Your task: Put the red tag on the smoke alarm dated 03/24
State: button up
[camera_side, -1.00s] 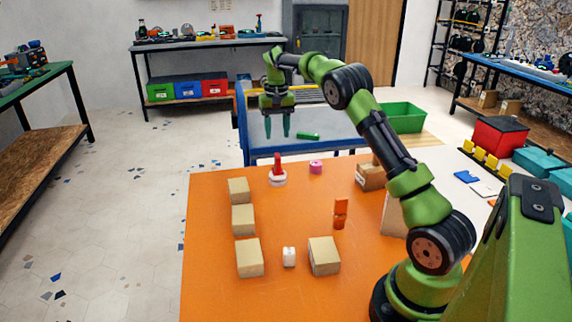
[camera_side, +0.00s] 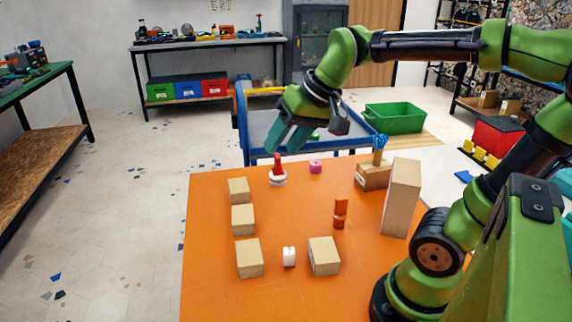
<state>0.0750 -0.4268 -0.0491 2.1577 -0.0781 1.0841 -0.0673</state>
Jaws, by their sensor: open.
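A red upright piece (camera_side: 277,161) stands on a round white disc (camera_side: 278,178) at the back left of the orange table. I cannot tell whether the red piece is the tag or the disc a smoke alarm. A small white round thing (camera_side: 289,257) stands near the front between two boxes. No date is legible on anything, so I cannot make out the alarm dated 03/24. My gripper (camera_side: 284,146) is open, tilted down to the left, with its teal fingertips close above the red piece. I cannot tell whether they touch it.
Several cardboard boxes (camera_side: 243,219) stand on the orange table (camera_side: 212,300). A pink roll (camera_side: 316,167), orange pieces (camera_side: 340,213), a tall box (camera_side: 401,198) and a box with blue items (camera_side: 373,176) stand to the right. A blue cart (camera_side: 243,125) is behind.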

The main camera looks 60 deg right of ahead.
jog(key=s+a+f+n+t, duration=0.1)
jog(key=s+a+f, duration=0.2)
jog(key=s, duration=0.3)
jog(key=shift+s+a+f, duration=0.35)
jog(key=shift+f, duration=0.2)
